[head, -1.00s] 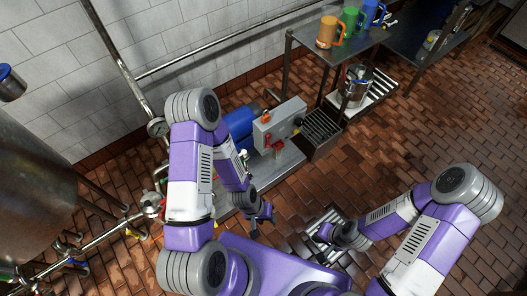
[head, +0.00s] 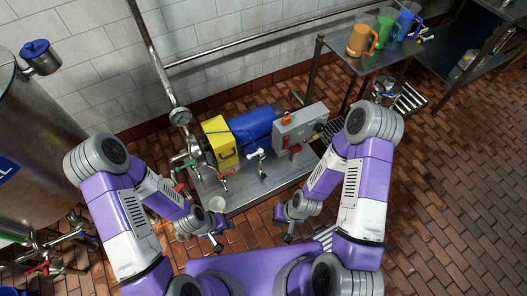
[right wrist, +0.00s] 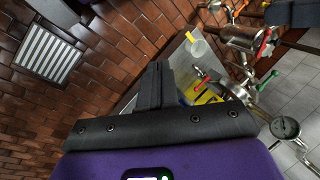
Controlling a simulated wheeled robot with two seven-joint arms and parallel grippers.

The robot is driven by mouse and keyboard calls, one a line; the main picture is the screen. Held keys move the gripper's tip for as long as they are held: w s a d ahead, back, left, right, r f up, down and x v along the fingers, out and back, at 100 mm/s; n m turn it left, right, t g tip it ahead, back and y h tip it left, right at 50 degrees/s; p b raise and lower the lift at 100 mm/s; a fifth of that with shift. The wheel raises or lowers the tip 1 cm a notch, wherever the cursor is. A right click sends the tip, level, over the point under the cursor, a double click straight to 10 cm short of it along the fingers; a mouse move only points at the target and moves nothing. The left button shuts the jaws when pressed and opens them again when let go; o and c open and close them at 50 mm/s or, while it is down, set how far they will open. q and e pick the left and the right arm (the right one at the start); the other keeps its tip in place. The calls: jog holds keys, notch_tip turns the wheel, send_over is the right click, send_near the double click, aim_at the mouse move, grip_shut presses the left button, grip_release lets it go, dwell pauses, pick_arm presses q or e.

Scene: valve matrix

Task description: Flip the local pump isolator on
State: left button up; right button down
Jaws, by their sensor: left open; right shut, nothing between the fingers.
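A grey control box (head: 300,130) stands on the steel pump skid (head: 245,192), right of the blue motor (head: 254,124). It has an orange-red knob on top and a red lever handle (head: 294,150) on its front, which I take for the isolator. The handle's exact setting is too small to tell. My left gripper (head: 219,243) is open and empty, low in front of the skid. My right gripper (head: 288,238) is shut and empty, below and in front of the box, apart from it. Its closed fingers also show in the right wrist view (right wrist: 155,86); the box is not clear there.
A yellow guard (head: 220,142), pipes and valves stand left of the motor. A pressure gauge (head: 180,116) is on the pipe. A steel tank (head: 38,150) stands at left. A shelf (head: 355,62) with coloured jugs is behind right. Open brick floor lies at right.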

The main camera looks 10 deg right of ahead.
jog(key=shift+d, duration=0.1)
jog(key=w+d+f+n+t+h+b, duration=0.1)
jog(key=w+f+n+t+h+b, duration=0.1)
jog(key=w, duration=0.6)
jog(key=w+d+f+n+t+h+b, duration=0.2)
jog(key=w+f+n+t, duration=0.3)
jog(key=w, duration=0.4)
jog(key=w+d+f+n+t+h+b, duration=0.2)
jog(key=w+f+n+t+b, duration=0.2)
jog(key=w, duration=0.5)
jog(key=n+t, duration=0.2)
jog(key=shift+d+f+t+b, duration=0.2)
jog(key=shift+f+t+b, duration=0.1)
jog(key=shift+f, duration=0.05)
jog(key=b, duration=0.4)
send_near(286, 144)
jog(key=w+a+f, duration=0.3)
jog(key=w+f, duration=0.1)
jog(key=shift+w+d+f+b, duration=0.7)
jog(key=shift+w+d, duration=0.2)
jog(key=shift+w, duration=0.05)
jog(key=shift+w+d+f, duration=0.15)
jog(key=shift+w+d, duration=0.05)
jog(key=shift+d, duration=0.1)
